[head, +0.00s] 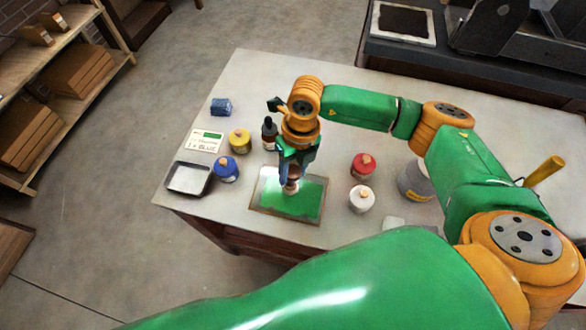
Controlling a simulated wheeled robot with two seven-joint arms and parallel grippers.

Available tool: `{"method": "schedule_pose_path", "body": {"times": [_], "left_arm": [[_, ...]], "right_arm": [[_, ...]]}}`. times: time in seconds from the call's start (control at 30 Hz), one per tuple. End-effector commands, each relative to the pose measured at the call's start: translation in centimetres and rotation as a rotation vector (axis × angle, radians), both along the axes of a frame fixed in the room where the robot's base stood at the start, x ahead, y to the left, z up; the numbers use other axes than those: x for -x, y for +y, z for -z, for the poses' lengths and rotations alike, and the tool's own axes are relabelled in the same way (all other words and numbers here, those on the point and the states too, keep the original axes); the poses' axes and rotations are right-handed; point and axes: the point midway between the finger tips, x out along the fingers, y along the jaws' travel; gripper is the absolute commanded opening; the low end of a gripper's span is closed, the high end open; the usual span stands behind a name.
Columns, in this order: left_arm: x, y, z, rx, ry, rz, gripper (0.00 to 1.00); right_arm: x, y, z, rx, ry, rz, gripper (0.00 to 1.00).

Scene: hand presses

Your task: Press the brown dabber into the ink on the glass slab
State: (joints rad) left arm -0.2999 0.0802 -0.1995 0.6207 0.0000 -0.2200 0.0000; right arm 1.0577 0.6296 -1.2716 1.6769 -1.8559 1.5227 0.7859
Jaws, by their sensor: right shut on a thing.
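The glass slab (262,203) lies near the table's left front edge, with a bright green patch of ink (308,198) spread over it. My right gripper (291,172) points down over the slab and is shut on the brown dabber (291,187). Only the dabber's lower end shows below the fingers; the rest is hidden by the gripper. The dabber's end is over the ink, at or very close to its surface; I cannot tell whether it touches. My left gripper is not in view.
Left of the slab are a metal tray (176,179), blue jar (227,170), yellow jar (240,142), dark bottle (269,132), card (205,141) and blue block (221,106). Right of it stand red (362,167) and white (361,200) jars and a grey can (414,183).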

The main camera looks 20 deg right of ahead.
Motion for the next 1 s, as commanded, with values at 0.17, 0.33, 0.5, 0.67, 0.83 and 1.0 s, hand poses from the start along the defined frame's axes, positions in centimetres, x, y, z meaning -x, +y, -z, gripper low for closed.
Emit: {"method": "schedule_pose_path", "body": {"times": [0.17,0.33,0.5,0.67,0.83,1.0], "left_arm": [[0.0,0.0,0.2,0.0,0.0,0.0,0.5],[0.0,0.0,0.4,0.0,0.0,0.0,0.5],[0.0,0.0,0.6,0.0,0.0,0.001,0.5],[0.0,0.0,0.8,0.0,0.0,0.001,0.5],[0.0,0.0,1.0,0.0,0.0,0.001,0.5],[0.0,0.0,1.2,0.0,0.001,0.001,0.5]], "right_arm": [[0.0,0.0,0.2,0.0,0.0,0.0,0.0],[0.0,0.0,0.4,0.0,0.0,0.0,0.0],[0.0,0.0,0.6,0.0,0.0,0.0,0.0],[0.0,0.0,0.8,0.0,0.0,0.0,0.0],[0.0,0.0,1.1,0.0,0.0,0.0,0.0],[0.0,0.0,1.3,0.0,0.0,0.0,0.0]]}}
